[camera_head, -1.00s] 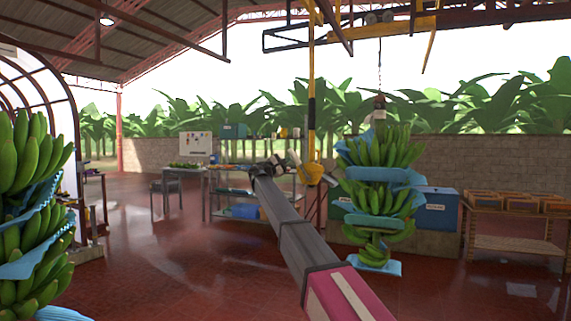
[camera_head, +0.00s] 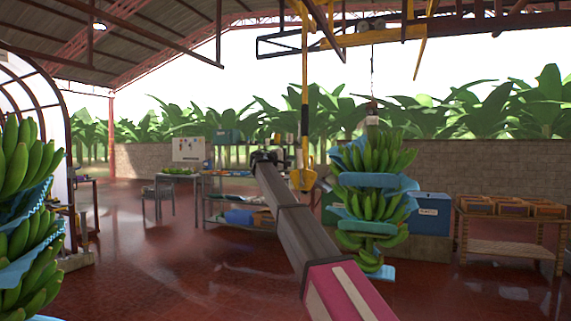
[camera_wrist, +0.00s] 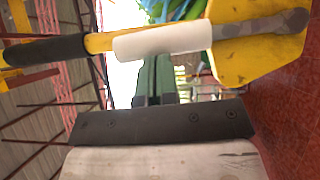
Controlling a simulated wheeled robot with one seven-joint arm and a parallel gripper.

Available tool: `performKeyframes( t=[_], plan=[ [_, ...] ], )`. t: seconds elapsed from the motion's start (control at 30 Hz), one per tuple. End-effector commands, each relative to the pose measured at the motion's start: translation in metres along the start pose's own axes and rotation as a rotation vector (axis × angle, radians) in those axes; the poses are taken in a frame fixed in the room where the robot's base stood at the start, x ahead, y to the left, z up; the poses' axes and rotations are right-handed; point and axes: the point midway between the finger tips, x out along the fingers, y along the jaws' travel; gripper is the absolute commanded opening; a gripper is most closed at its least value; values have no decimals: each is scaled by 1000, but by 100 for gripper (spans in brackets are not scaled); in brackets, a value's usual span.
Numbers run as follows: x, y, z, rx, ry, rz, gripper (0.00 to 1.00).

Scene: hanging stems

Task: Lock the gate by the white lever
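The gate shows in the head view as a yellow hanging bar (camera_head: 305,75) with a black band and a yellow plate (camera_head: 303,179) at its lower end. In the wrist view the white lever (camera_wrist: 162,41) is a pale sleeve, lying across the view beside the yellow plate (camera_wrist: 257,55) and the black-banded bar (camera_wrist: 45,51). My gripper (camera_head: 268,157) is at the end of my outstretched arm, just left of the plate in the head view. In the wrist view its dark base is below the lever. Finger spacing and contact with the lever are unclear.
A hanging banana stem (camera_head: 372,190) with blue sheets is right of the gate. Another stem (camera_head: 25,220) fills the left edge. A shelf (camera_head: 240,190) and table (camera_head: 175,178) stand behind; a crate rack (camera_head: 510,235) is at right. The red floor at left is open.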

Motion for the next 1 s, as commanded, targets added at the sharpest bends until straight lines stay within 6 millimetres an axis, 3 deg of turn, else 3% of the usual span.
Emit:
performKeyframes(
  t=[0.4,0.7,1.0],
  plan=[
    [29,4,44,322,-2,-214,0],
    [43,-1,64,495,0,-330,0],
    [49,-6,73,489,1,-327,0]
  ],
)
